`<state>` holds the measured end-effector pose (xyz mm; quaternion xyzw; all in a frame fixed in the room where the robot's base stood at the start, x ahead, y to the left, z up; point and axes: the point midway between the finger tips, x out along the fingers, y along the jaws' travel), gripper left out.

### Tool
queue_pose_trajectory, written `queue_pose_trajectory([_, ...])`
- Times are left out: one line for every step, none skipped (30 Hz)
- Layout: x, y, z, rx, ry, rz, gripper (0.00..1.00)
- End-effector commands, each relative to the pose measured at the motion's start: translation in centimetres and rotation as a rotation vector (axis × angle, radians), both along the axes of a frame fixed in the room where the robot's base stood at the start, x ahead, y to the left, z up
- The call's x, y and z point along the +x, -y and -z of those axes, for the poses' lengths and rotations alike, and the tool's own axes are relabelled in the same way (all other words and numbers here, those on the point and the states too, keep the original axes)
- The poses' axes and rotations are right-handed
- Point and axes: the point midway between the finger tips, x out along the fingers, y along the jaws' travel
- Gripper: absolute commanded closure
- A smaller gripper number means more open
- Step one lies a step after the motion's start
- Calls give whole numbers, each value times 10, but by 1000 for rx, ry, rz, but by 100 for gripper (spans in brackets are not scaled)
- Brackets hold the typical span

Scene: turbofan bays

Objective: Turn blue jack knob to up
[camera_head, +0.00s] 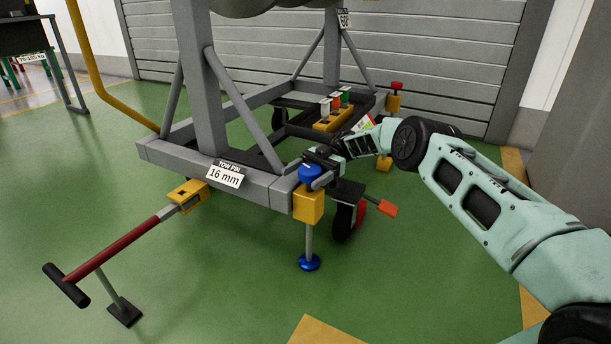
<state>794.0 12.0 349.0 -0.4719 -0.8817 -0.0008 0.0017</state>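The blue jack knob (311,173) sits on top of a yellow jack body (308,204) at the near right corner of the grey engine stand (240,188). A grey leg runs down from the jack to a round blue foot (309,263) at the floor. My gripper (318,172) is at the knob, coming in from the right and behind it. Its fingers are small and partly hidden by the knob. I cannot tell whether they are closed on it or only beside it.
A tow bar with a red shaft (113,246) extends front left from the stand. A caster wheel (347,220) with a red pedal (388,208) stands right of the jack. A red-knobbed jack (396,98) is at the far corner.

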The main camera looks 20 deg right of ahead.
Motion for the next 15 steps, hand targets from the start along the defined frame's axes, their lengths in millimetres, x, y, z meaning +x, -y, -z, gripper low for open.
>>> queue_pose_trajectory([0,1,0,-1,1,1,23])
queue_pose_trajectory([0,1,0,-1,1,2,23])
queue_pose_trajectory([0,1,0,-1,1,2,23])
queue_pose_trajectory([0,1,0,-2,1,3,23])
queue_pose_trajectory([0,1,0,-2,1,3,23])
queue_pose_trajectory([1,1,0,-2,1,3,23])
queue_pose_trajectory([1,1,0,-2,1,4,23])
queue_pose_trajectory([1,1,0,-3,2,4,23])
queue_pose_trajectory([1,1,-1,-3,2,4,23])
queue_pose_trajectory([1,1,-2,-3,2,4,23])
queue_pose_trajectory([1,2,-4,-3,2,4,23])
queue_pose_trajectory([1,2,-7,-2,2,4,23])
queue_pose_trajectory([1,2,-10,-3,3,4,23])
queue_pose_trajectory([1,2,-13,-3,3,5,23])
queue_pose_trajectory([1,2,-18,-3,3,5,23])
